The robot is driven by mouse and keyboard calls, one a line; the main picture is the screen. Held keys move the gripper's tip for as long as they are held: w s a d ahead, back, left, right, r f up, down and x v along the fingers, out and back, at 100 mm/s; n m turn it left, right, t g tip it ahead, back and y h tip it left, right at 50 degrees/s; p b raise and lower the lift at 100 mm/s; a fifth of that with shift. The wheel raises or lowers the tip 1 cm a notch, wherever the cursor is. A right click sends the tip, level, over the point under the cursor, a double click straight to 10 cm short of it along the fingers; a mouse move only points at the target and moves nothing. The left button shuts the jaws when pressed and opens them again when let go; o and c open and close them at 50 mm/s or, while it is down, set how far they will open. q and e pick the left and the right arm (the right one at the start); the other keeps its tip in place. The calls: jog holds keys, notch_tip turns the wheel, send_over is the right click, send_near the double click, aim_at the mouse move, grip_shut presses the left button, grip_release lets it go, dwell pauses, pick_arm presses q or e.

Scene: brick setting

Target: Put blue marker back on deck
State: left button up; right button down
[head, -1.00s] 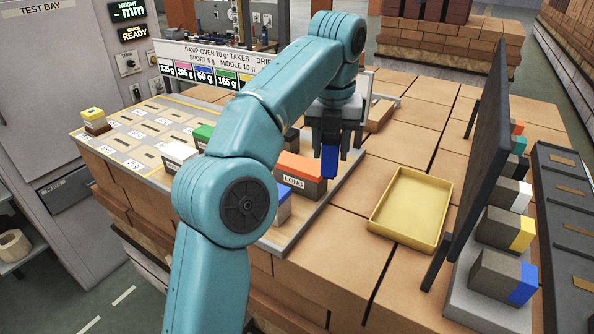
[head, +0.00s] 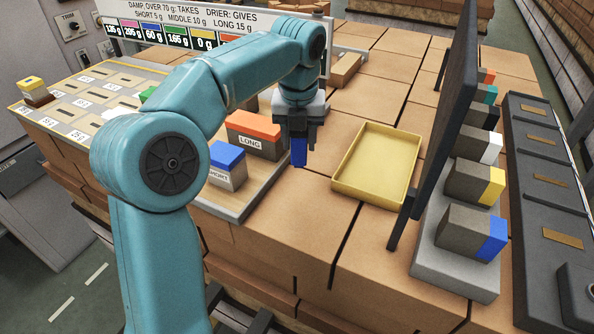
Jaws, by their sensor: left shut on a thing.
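The blue marker (head: 299,153) is a small blue piece pointing down from my left gripper (head: 298,138). The gripper is shut on it and hides its upper part. It hangs just right of the orange-topped block labelled LONG (head: 252,140), above or near the right edge of the wooden board (head: 262,192); I cannot tell its exact height. A blue-topped block labelled SHORT (head: 226,168) stands on that board. Which surface is the deck is not marked. My right gripper is not in view.
A shallow yellow tray (head: 345,190) lies right of the gripper on the brick top. A dark upright panel (head: 440,115) stands beyond it, beside several colour-ended blocks (head: 465,232). A slotted, labelled board (head: 85,100) is at left. Bare brick lies in front of the tray.

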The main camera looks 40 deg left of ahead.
aim_at(299, 164)
pick_arm(q)
jog(key=f, duration=0.3)
jog(key=shift+s+d+f, duration=0.1)
jog(key=shift+d+f, duration=0.1)
jog(key=shift+d, duration=0.15)
jog(key=shift+s+a+f, duration=0.1)
jog(key=shift+s+f, duration=0.1)
jog(key=shift+f, duration=0.1)
jog(key=f, duration=0.3)
jog(key=shift+w+a+f, duration=0.15)
jog(key=shift+w+f, duration=0.1)
jog(key=shift+f, duration=0.4)
jog(key=shift+s+r, duration=0.1)
jog(key=shift+s, duration=0.05)
jog(key=shift+f, duration=0.2)
jog(key=o, duration=0.8)
jog(key=shift+w, duration=0.2)
jog(key=shift+o, duration=0.2)
jog(key=shift+s, duration=0.15)
jog(key=shift+r, duration=0.15)
